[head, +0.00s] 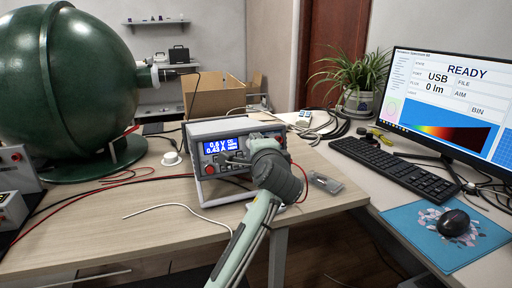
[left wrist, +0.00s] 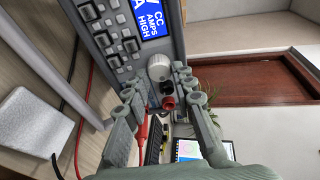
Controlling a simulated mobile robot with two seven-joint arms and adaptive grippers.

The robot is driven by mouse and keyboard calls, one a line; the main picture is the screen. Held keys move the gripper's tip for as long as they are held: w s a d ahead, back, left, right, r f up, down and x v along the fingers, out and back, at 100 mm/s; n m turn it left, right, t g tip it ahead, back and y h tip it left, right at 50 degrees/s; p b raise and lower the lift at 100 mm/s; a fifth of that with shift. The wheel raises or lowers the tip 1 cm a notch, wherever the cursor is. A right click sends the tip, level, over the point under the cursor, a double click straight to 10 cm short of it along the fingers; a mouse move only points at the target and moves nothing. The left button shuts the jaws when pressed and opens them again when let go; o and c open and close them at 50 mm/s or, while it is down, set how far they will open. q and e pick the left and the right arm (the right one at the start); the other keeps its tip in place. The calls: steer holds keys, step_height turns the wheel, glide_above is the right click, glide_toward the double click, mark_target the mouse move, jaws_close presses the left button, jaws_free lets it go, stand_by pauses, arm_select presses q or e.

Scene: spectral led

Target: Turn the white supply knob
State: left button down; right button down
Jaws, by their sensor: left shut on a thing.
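The power supply (head: 218,131) is a grey box on the wooden table, with a lit blue display and a row of buttons. The display seems to read about 0.6 V and 0.43 A in the head view. The white supply knob (left wrist: 159,67) is on its front panel, beside the display in the left wrist view. My left gripper (left wrist: 156,84) has its two fingers on either side of the knob, shut on it. In the head view my left gripper (head: 243,160) reaches the front panel and hides the knob. My right gripper is not in view.
Red and black leads (left wrist: 142,128) run near the gripper from the supply's sockets. A large green sphere (head: 68,85) stands at the left. A cardboard box (head: 214,98) is behind. A monitor (head: 450,100) reading READY and 0 lm, a keyboard (head: 395,168) and a mouse (head: 452,222) are at right.

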arm_select(q)
steer(key=shift+r+m+g, duration=0.1)
steer(key=shift+m+g, duration=0.3)
steer(key=shift+m, duration=1.4)
steer(key=c, duration=1.3)
jaws_free()
steer(key=shift+o, duration=0.2)
steer(key=v, duration=1.2)
